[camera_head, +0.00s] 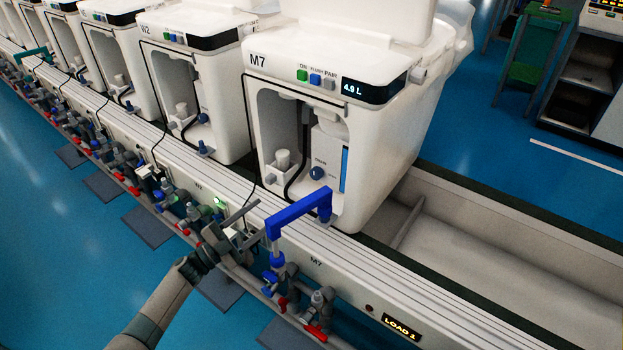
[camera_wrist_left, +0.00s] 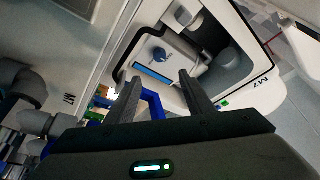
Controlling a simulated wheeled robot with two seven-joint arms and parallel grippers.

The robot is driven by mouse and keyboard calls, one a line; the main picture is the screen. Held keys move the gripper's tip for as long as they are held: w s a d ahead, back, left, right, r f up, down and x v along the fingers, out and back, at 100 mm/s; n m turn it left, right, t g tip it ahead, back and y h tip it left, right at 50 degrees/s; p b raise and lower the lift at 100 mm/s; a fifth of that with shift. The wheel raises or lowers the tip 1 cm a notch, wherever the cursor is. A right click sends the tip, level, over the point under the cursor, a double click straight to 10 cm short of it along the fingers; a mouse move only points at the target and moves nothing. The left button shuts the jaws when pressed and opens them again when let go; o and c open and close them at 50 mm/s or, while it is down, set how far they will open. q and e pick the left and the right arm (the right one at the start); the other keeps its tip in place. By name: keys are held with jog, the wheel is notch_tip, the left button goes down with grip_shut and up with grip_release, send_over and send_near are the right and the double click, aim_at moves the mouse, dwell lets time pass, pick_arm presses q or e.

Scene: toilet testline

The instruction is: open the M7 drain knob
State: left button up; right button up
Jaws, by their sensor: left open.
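The M7 unit (camera_head: 330,60) is a white cabinet with an open front recess. Inside the recess is a round blue knob (camera_head: 317,173) beside an upright blue strip; small lettering above it is hard to read. The knob also shows in the left wrist view (camera_wrist_left: 158,54), beyond the fingertips. My left gripper (camera_head: 262,218) is open and empty, in front of and below the recess, apart from the knob. Its two fingers (camera_wrist_left: 160,78) point towards the recess in the wrist view. How far the knob is turned cannot be told. My right gripper is not in view.
A blue angled pipe (camera_head: 295,211) stands in front of the recess, close to my left gripper. Pipes and valves with red handles (camera_head: 316,332) run along the front of the white rail (camera_head: 400,291). A white cup-like part (camera_head: 283,160) sits left of the knob.

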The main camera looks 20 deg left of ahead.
aim_at(314, 176)
pick_arm(q)
jog(key=shift+w, duration=0.1)
jog(key=b+x, duration=0.1)
jog(key=x, duration=1.4)
jog(key=shift+w+d, duration=0.2)
jog(key=shift+d, duration=0.1)
jog(key=shift+x, duration=0.85)
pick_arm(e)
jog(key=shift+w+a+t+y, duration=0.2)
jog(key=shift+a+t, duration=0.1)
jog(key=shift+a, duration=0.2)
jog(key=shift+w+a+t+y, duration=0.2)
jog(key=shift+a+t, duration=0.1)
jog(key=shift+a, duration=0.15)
pick_arm(q)
jog(key=shift+c, duration=0.6)
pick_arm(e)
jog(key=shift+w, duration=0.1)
pick_arm(q)
jog(key=c, duration=0.9)
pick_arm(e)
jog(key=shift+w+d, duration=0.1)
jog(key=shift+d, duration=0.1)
